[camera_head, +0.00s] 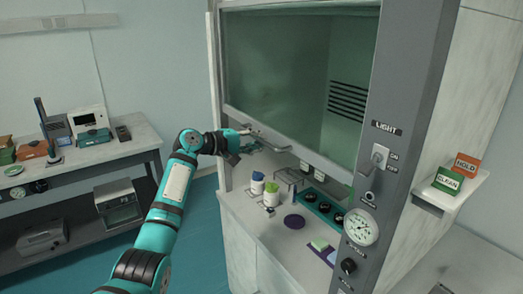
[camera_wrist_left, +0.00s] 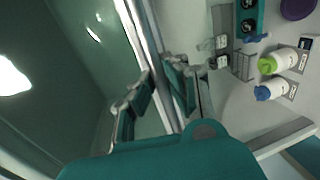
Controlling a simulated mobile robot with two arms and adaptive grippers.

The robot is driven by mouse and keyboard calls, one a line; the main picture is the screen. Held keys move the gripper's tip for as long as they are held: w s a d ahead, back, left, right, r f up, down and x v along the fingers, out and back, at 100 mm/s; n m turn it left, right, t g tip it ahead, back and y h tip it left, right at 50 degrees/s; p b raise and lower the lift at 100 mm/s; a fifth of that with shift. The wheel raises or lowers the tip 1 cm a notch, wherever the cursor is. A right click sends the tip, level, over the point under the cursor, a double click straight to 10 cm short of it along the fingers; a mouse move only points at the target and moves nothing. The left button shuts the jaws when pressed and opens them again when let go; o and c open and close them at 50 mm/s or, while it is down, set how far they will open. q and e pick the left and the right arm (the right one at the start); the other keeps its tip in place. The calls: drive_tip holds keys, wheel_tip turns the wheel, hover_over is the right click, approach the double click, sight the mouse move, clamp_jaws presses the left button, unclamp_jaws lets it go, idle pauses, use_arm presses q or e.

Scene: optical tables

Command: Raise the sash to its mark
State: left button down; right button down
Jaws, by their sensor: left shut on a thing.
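The glass sash (camera_head: 275,65) of the fume hood is partly raised, with a gap between its lower rail and the worktop. A bar handle (camera_head: 271,143) runs along the lower rail. My left gripper (camera_head: 247,131) is shut on the handle near its left end. In the left wrist view the two fingers (camera_wrist_left: 158,92) close around the bar beside the pale sash rail (camera_wrist_left: 141,30); the grip itself is partly hidden. I cannot make out the sash's mark. My right gripper is in neither view.
On the hood worktop (camera_head: 262,222) stand capped bottles (camera_head: 271,193), a wire rack, a teal tray (camera_head: 322,209) and a purple disc (camera_head: 294,221). The grey post (camera_head: 408,100) carries a switch and a gauge (camera_head: 360,227). A side bench with instruments is at left.

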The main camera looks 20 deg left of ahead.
use_arm(q)
drive_tip(key=shift+r, duration=0.4)
drive_tip(key=c, duration=1.6)
unclamp_jaws()
drive_tip(key=shift+c, duration=0.2)
drive_tip(key=shift+s+a, duration=0.15)
drive_tip(key=v, duration=1.1)
drive_tip(key=shift+s+a, duration=0.25)
drive_tip(key=shift+s, duration=0.1)
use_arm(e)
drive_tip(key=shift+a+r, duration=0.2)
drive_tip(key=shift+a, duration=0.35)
